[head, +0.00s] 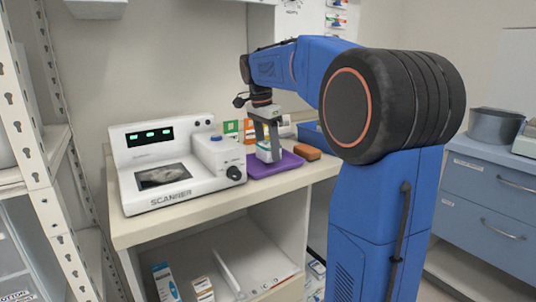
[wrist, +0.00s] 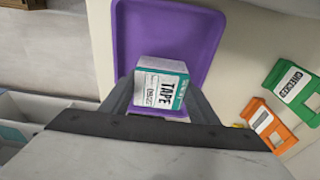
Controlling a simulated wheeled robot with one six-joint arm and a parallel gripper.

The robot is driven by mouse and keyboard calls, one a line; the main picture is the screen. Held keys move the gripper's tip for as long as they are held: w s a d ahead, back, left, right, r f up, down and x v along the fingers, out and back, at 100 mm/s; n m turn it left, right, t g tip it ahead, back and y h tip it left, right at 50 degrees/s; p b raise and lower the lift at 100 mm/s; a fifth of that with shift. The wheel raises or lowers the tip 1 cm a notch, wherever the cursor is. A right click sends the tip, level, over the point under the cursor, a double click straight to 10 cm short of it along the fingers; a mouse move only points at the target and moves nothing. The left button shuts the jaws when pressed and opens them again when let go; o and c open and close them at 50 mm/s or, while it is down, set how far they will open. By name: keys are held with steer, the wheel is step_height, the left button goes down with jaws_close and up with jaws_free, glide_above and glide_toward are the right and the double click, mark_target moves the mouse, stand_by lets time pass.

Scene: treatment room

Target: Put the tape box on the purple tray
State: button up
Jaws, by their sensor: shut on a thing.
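The tape box (wrist: 160,84) is a small white and teal box with "TAPE" on its label. My gripper (wrist: 158,100) is shut on it, with a finger on each side. In the head view the tape box (head: 265,153) shows between the fingers of my gripper (head: 268,145), over the purple tray. The purple tray (head: 284,161) lies on the counter right of the scanner. In the wrist view the purple tray (wrist: 196,27) is empty where it shows, beyond the box. I cannot tell whether the box touches the tray.
A white scanner (head: 170,165) stands left of the tray. An orange-brown object (head: 307,152) lies close to the tray's right side. A green card holder (wrist: 294,86) and an orange one (wrist: 266,124) stand behind the tray. A blue bin (head: 311,132) is at the back right.

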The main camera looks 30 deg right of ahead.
mark_target(264, 144)
steer(key=shift+f, duration=0.95)
steer(key=shift+f, duration=0.1)
steer(key=o, duration=1.1)
steer(key=r, duration=0.4)
steer(key=a+r, duration=0.1)
steer(key=r, duration=0.7)
steer(key=shift+a, duration=0.4)
